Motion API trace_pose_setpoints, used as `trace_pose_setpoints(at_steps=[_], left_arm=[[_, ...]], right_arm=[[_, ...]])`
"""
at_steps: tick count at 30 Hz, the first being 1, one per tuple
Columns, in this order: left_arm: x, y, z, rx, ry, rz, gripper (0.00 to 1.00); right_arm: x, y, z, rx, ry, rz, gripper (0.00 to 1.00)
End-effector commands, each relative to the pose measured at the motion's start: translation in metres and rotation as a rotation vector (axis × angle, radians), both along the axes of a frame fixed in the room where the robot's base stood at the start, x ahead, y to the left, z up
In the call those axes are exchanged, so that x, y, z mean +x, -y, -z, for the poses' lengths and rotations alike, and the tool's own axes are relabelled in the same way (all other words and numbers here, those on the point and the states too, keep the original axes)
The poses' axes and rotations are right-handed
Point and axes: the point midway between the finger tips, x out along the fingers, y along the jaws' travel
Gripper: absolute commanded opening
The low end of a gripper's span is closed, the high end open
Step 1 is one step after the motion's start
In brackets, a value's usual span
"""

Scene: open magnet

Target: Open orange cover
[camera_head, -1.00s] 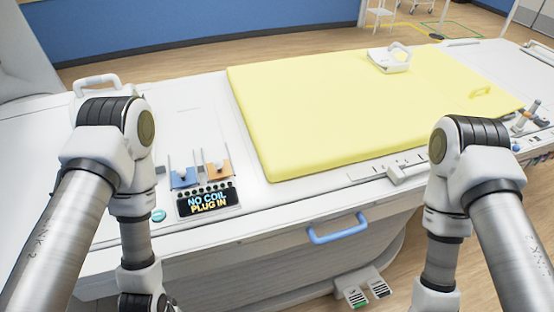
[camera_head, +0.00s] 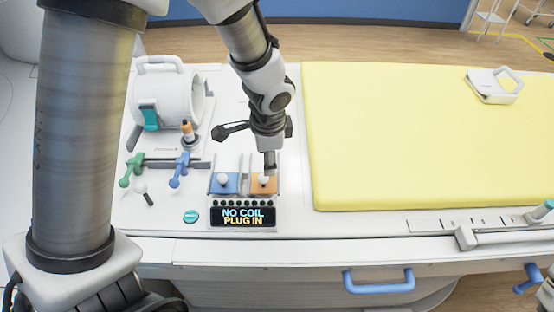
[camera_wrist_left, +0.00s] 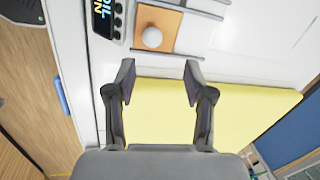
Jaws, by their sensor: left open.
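The orange cover (camera_head: 263,186) is a small flat square with a white round knob (camera_head: 264,180), on the white console beside a blue cover (camera_head: 224,185). My left gripper (camera_head: 270,163) hangs over the back edge of the orange cover in the head view. In the left wrist view the fingers (camera_wrist_left: 158,75) are spread and empty. The orange cover (camera_wrist_left: 157,28) and its knob (camera_wrist_left: 152,38) lie beyond the fingertips, and I see no contact. My right gripper is out of view.
A display (camera_head: 243,216) reading "NO COIL PLUG IN" sits in front of the covers. A yellow pad (camera_head: 420,130) lies to the right. A white coil cylinder (camera_head: 168,98) and green and blue fittings stand to the left. A blue handle (camera_head: 378,282) is on the front side.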

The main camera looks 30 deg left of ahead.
Motion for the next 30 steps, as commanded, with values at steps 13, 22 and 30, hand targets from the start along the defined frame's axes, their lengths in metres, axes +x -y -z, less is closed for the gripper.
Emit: trace_pose_setpoints(at_steps=[13,22,30], left_arm=[[0.008,-0.008,0.07,-0.005,-0.001,-0.003,0.53],[0.008,-0.008,0.07,-0.004,-0.002,-0.003,0.25],[0.008,-0.009,0.071,-0.005,-0.005,-0.003,0.0]], right_arm=[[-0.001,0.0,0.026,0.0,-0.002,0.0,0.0],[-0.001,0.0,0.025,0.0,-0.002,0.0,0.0],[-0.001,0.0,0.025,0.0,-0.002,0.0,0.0]])
